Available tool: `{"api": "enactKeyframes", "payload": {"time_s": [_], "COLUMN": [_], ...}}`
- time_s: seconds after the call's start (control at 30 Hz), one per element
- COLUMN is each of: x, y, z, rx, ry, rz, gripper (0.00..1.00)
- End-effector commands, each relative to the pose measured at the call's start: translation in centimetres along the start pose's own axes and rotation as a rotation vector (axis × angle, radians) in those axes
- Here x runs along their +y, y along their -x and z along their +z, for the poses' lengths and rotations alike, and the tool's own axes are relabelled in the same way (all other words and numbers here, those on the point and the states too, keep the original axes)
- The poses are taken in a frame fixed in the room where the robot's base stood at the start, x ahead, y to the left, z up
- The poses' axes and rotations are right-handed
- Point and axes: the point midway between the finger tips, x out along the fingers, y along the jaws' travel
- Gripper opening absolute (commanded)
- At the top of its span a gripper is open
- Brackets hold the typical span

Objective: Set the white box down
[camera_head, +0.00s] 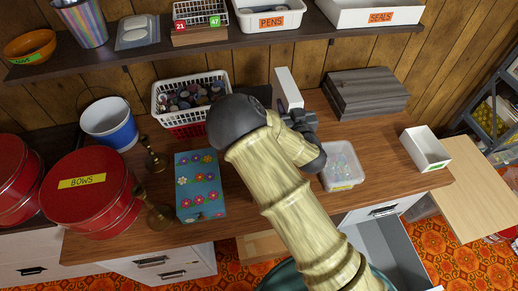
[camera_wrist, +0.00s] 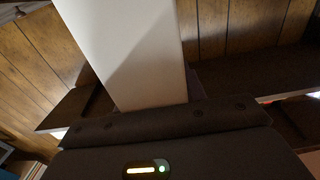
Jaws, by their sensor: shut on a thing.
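A tall white box (camera_head: 287,88) stands out above my gripper (camera_head: 300,118) in the head view, near the back of the wooden table (camera_head: 240,228). My gripper is shut on it. The box's lower end is hidden by my arm and gripper, so I cannot tell whether it touches the table. In the wrist view the white box (camera_wrist: 125,50) fills the upper middle, with a plain face and a shaded side, tilted in the picture. The fingertips are not clearly visible there.
A clear tub (camera_head: 342,168), dark grey wooden box (camera_head: 366,92), basket of spools (camera_head: 190,95), flowered box (camera_head: 199,185) and open white box with a green label (camera_head: 425,148) surround my arm. A shelf (camera_head: 250,38) overhangs the back. Bare table lies right of the tub.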

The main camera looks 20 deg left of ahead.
Motion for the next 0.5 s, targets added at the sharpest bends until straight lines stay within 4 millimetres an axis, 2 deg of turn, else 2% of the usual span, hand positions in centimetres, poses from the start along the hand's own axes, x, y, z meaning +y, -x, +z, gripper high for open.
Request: {"api": "enactKeyframes", "payload": {"time_s": [0.17,0.5], "x": [0.0,0.0], "y": [0.0,0.0], "z": [0.5,5.0], "rx": [0.002,0.0], "ry": [0.002,0.001], "rz": [0.0,-0.001], "gripper": [0.01,0.01]}}
